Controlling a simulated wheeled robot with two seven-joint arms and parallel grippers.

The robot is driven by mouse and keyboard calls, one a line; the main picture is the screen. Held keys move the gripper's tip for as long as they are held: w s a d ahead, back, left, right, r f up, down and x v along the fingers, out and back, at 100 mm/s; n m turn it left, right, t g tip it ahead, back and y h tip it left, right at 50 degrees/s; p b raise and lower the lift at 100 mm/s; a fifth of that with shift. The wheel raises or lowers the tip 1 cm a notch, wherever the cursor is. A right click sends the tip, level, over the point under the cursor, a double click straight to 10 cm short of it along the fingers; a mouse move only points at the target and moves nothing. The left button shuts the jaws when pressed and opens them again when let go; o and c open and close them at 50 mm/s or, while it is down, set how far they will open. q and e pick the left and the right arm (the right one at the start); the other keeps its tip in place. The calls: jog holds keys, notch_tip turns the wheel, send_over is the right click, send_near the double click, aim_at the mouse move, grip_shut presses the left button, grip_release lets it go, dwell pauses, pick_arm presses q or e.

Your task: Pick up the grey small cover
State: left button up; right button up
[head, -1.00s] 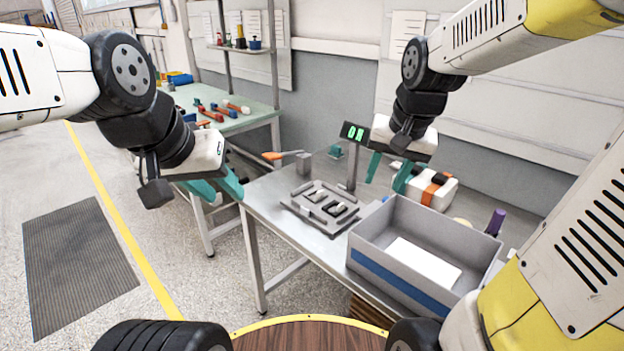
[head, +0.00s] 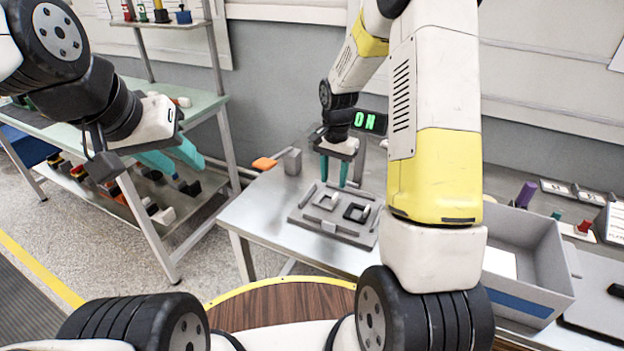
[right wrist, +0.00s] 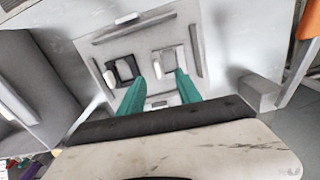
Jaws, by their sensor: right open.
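A small light grey cover (head: 325,202) sits in the left part of a flat grey fixture (head: 308,224) on the metal table. It also shows in the right wrist view (right wrist: 169,58), just ahead of my fingertips. A similar black part (head: 355,212) sits to its right in the fixture. My right gripper (head: 333,182) is open and empty, pointing down over the fixture's back, close to the grey cover. In the right wrist view its teal fingers (right wrist: 158,80) stand apart with the cover between their directions; contact cannot be told. My left gripper (head: 187,165) is open and empty, away from the fixture.
A grey bin (head: 545,255) with a blue stripe stands right of the fixture, partly behind my right arm. An orange-handled clamp (head: 265,163) and grey block (head: 292,162) stand at the back left. A small display (head: 371,122) with green characters stands behind. A shelved bench is left.

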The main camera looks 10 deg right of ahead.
aim_at(335, 195)
jog(key=f, duration=0.8)
jog(key=shift+w+d, duration=0.15)
jog(key=shift+d, duration=0.15)
jog(key=shift+r, duration=0.1)
jog(key=shift+c, duration=0.2)
grip_shut()
